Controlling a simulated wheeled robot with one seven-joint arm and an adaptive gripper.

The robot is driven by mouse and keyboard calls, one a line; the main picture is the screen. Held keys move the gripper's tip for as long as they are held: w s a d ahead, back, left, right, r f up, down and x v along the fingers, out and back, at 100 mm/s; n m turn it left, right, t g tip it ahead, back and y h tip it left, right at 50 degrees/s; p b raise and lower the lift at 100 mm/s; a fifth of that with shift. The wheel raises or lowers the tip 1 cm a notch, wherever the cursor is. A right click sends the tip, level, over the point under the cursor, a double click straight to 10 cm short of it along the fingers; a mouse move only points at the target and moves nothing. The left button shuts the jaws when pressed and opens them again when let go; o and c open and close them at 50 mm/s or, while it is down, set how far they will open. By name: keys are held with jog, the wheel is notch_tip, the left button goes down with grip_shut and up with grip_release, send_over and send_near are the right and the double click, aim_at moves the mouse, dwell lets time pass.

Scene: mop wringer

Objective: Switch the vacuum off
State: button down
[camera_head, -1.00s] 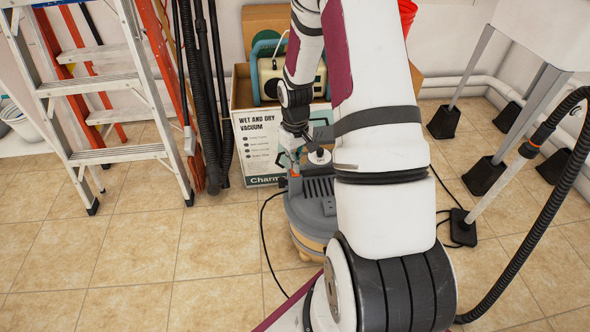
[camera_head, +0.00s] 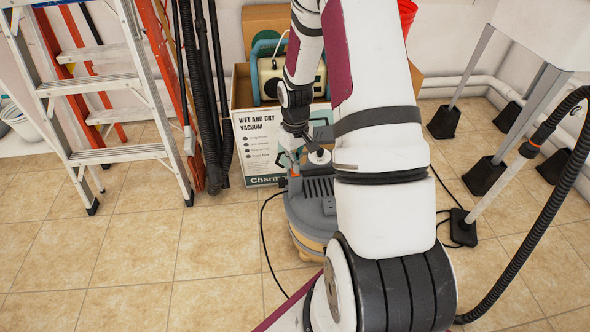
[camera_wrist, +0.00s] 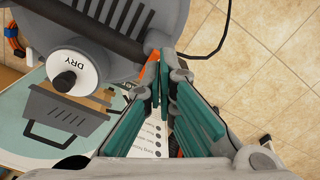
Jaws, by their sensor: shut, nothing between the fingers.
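The vacuum (camera_head: 311,205) is a low round machine with a grey top and a yellowish lower body, standing on the tiled floor and partly hidden by my arm. A small orange part (camera_wrist: 149,74) shows right beside the fingertips. I cannot tell whether they touch it, and the switch's state is not readable.
A cardboard box (camera_head: 258,150) labelled wet and dry vacuum stands behind. A stepladder (camera_head: 95,100) and black hoses (camera_head: 212,100) are at the left. A grey-legged stand (camera_head: 500,140) and a ribbed hose (camera_head: 530,235) are at the right. Front-left floor is clear.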

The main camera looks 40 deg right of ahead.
jog(key=shift+f+b, duration=0.6)
jog(key=shift+f, duration=0.35)
dwell(0.4)
jog(key=shift+r, duration=0.1)
jog(key=shift+r+p, duration=2.8)
jog(key=shift+r, duration=0.7)
